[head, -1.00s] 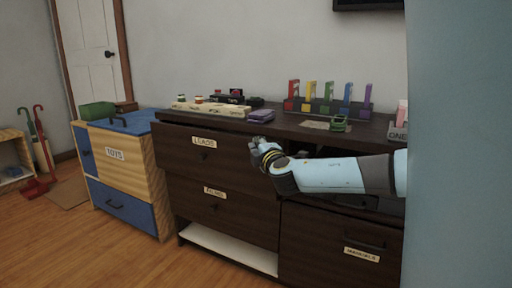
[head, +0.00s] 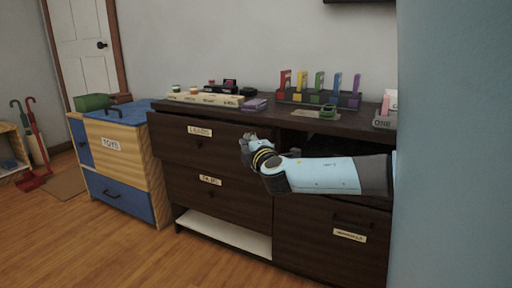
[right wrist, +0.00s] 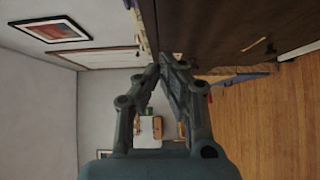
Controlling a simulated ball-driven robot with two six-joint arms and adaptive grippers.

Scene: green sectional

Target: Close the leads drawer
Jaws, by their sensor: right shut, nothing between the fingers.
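The leads drawer (head: 172,140) is the top left drawer of a dark brown dresser, with a LEADS label (head: 199,131) and a small dark knob. Its front appears to stand out a little past the drawer below, so it looks partly open. My right gripper (head: 246,142) is shut and empty, in front of the drawer's right end. I cannot tell whether it touches the drawer. In the right wrist view the closed fingertips (right wrist: 165,67) are beside dark wood (right wrist: 195,25). My left gripper is not in view.
The lower drawer (head: 235,199) and the right-hand drawer (head: 305,225) look shut. The dresser top holds colored holders (head: 320,97), a purple stack (head: 254,104) and a cream tray (head: 205,98). A blue-and-wood toy chest (head: 128,165) stands left. Floor in front is clear.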

